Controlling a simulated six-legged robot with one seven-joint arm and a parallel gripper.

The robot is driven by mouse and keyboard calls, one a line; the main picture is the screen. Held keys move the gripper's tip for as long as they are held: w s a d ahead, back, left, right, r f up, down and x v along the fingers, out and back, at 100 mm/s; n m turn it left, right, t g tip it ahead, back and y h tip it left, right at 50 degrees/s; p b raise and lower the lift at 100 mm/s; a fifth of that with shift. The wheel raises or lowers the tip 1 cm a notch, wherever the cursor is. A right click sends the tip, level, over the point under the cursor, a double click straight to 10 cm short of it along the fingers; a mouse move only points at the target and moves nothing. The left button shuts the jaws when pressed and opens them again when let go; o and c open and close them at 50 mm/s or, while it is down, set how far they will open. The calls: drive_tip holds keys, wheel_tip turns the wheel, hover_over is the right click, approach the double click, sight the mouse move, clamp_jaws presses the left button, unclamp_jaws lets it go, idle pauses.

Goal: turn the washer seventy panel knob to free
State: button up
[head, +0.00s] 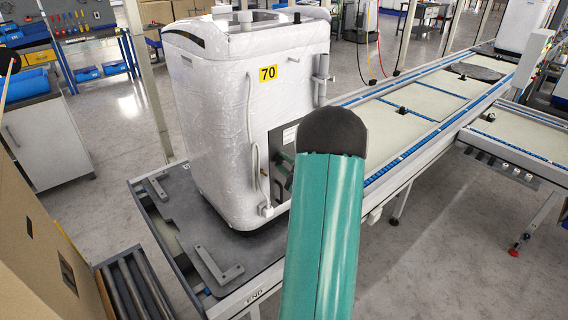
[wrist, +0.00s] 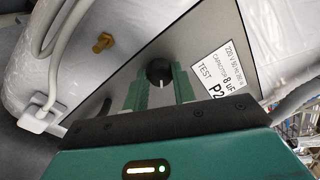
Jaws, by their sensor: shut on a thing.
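The washer (head: 235,110) with the yellow 70 label (head: 268,73) is a white, film-wrapped unit standing on a dark platform. Its grey panel (wrist: 205,50) is on the side facing my arm, and it shows partly in the head view (head: 278,138). A round black knob (wrist: 159,71) sits on the panel in the wrist view. My gripper (wrist: 159,84) has its two green fingers on either side of the knob and is shut on it. In the head view my arm hides the knob. I cannot read which way the knob is set.
A white label (wrist: 225,72) reading TEST P2 is right of the knob. A brass fitting (wrist: 103,42) and a pale hose (wrist: 55,35) are to its left. A conveyor line (head: 430,95) runs off to the back right. Grey floor (head: 440,215) is open in front of it.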

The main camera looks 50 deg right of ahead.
drive_tip(key=n, duration=0.7)
drive_tip(key=shift+y, duration=0.3)
idle(0.3)
drive_tip(key=o, duration=1)
drive_tip(key=v, duration=1.3)
drive_tip(key=shift+s+f, duration=0.15)
drive_tip(key=shift+s, duration=0.3)
